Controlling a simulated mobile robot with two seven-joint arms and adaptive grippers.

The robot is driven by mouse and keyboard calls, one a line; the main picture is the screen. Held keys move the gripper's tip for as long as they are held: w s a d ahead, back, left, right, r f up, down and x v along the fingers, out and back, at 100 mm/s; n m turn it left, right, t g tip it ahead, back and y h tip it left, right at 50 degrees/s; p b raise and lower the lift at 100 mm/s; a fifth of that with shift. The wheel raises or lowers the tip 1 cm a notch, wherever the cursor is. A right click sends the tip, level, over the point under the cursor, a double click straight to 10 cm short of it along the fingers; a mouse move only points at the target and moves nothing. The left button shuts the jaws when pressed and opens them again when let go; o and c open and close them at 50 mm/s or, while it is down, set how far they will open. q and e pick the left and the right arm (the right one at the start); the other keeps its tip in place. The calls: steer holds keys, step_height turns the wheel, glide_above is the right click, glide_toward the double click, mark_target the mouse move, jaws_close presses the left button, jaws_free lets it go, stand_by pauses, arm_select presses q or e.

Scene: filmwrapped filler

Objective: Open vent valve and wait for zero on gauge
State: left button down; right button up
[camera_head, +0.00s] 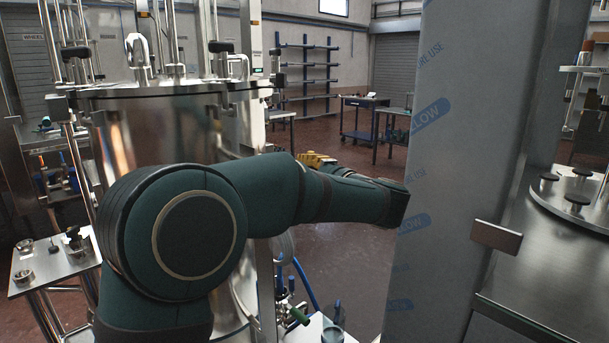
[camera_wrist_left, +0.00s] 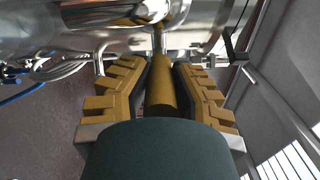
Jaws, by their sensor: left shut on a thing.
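In the left wrist view, a yellow-brown cylindrical handle (camera_wrist_left: 161,88) lies between the two yellow padded fingers of my left gripper (camera_wrist_left: 163,68), which is shut on it. A thin steel stem (camera_wrist_left: 160,42) runs from the handle's far end towards shiny steel piping. I take the handle for the vent valve's, but the valve body is not clear. In the head view, my left gripper (camera_head: 315,159) shows only as yellow finger parts behind my green left arm, which hides the handle. No gauge can be made out in either view. My right gripper is not in view.
A large steel vessel (camera_head: 160,125) stands behind my arm on the left. A tall film-wrapped steel panel (camera_head: 440,170) stands close on the right. A steel side table (camera_head: 50,262) holds small fittings. Blue hoses (camera_head: 305,283) hang below. Open floor (camera_head: 350,265) lies between vessel and panel.

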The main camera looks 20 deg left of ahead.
arm_select(q)
steer(key=shift+a, duration=0.1)
steer(key=c, duration=0.8)
jaws_free()
steer(key=shift+a, duration=0.1)
steer(key=shift+o, duration=0.2)
steer(key=shift+d, duration=0.2)
steer(key=v, duration=1.1)
steer(key=shift+d, duration=0.4)
steer(key=shift+s, duration=0.1)
